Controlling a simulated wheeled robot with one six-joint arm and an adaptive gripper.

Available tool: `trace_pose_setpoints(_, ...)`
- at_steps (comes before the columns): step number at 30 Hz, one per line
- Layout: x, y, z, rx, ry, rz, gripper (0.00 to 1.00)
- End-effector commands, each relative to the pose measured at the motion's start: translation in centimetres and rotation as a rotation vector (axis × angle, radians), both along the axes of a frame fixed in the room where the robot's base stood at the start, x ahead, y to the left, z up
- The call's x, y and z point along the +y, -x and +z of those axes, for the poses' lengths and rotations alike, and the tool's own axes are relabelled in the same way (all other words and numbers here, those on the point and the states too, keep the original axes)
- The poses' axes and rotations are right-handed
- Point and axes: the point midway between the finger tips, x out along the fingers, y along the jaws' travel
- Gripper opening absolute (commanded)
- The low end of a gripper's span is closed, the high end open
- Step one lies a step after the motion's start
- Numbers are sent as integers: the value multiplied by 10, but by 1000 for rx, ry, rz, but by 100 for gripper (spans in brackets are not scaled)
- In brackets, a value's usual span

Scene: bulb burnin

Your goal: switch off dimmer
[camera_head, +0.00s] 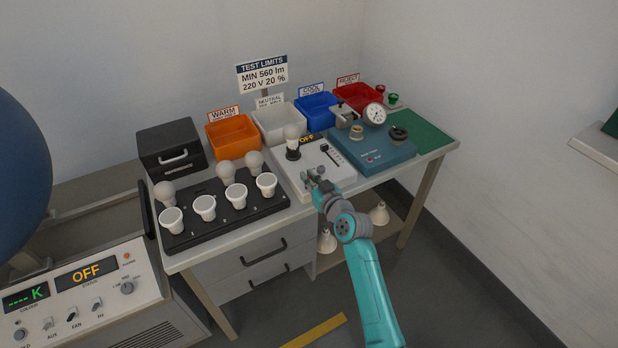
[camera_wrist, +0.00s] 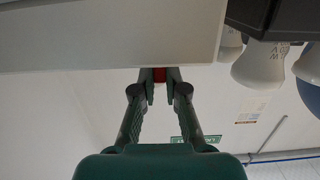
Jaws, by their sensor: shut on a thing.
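The dimmer appears to be the white box (camera_head: 345,176) on the bench, with a dark slider (camera_head: 332,153) on its top and a bulb (camera_head: 292,131) upright in a black socket. A small display (camera_head: 307,139) at its back reads OFF. My gripper (camera_head: 314,175) is at the box's front edge. In the wrist view, which looks upside down, my gripper (camera_wrist: 160,76) is shut on a small red part (camera_wrist: 159,75) by the edge of the white box (camera_wrist: 100,35). The fingertips hide most of the red part, so its shape and setting cannot be told.
A black tray (camera_head: 186,239) with several bulbs lies left of the box. A teal tester (camera_head: 375,156) stands to its right. Orange (camera_head: 232,137), white (camera_head: 275,123), blue (camera_head: 317,110) and red (camera_head: 358,97) bins line the back.

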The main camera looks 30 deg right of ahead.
Motion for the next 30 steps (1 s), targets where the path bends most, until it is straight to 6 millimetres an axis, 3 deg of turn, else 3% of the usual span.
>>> trace_pose_setpoints(6,0,0,-1,2,0,0,0)
trace_pose_setpoints(7,0,0,-1,2,0,0,14)
trace_pose_setpoints(10,0,0,-1,2,0,0,38)
trace_pose_setpoints(22,0,5,0,2,-1,0,38)
trace_pose_setpoints(30,-3,48,4,1,-2,-2,38)
